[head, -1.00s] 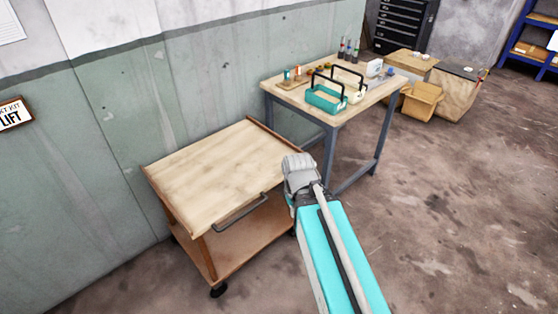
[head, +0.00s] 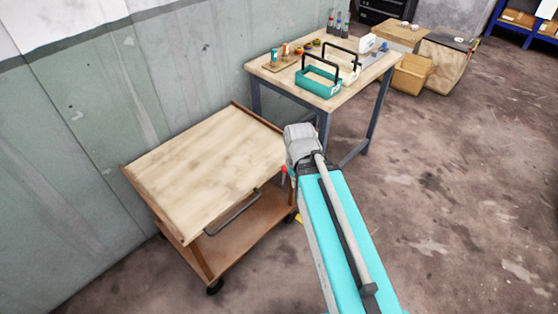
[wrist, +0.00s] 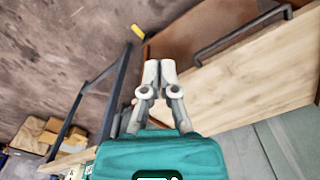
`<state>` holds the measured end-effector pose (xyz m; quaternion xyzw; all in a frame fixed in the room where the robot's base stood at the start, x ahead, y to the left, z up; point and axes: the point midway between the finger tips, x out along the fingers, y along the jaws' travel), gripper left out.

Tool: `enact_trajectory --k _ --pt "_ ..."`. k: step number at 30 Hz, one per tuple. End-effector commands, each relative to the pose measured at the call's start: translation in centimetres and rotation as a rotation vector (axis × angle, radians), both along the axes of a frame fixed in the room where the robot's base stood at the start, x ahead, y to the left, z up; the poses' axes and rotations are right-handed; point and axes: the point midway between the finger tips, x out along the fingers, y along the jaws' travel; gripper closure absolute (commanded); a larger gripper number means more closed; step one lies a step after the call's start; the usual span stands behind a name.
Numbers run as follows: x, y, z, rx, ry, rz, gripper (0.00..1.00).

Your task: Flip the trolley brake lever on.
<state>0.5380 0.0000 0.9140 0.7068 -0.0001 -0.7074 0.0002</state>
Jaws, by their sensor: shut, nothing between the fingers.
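The trolley (head: 205,165) has a pale wooden top, a brown lower shelf and a grey bar handle (head: 233,214). It also shows in the wrist view (wrist: 240,90). A small yellow piece (head: 299,220), possibly the brake lever, shows low by its right front corner, partly behind my arm. It also shows in the wrist view (wrist: 138,31), beyond my fingertips and apart from them. My gripper (wrist: 160,68) is shut and empty near the trolley's edge. In the head view its fingers are hidden behind my wrist. A small red spot beside my wrist is too small to identify.
A workbench (head: 285,81) behind the trolley holds a teal tool carrier (head: 318,83) and small items. Cardboard boxes (head: 412,73) stand to its right. A wall is close on the trolley's left. The concrete floor (head: 450,200) at right is clear.

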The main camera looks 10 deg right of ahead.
Motion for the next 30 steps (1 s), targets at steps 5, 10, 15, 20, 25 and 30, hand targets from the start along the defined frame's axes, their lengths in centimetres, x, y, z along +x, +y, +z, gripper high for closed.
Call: enact_trajectory --k 5,10,15,20,25,30 --pt "0.0 0.0 0.0 0.000 0.000 0.000 1.00" --pt "1.0 0.0 -0.4 0.000 0.001 0.010 1.00" --pt "4.2 0.1 -1.7 0.002 0.006 0.045 1.00" --pt "9.5 -0.5 -3.7 0.005 0.013 0.100 1.00" --pt "16.5 -0.3 -6.2 0.010 0.024 0.187 1.00" --pt "23.6 0.0 -8.7 0.016 0.036 0.280 1.00"
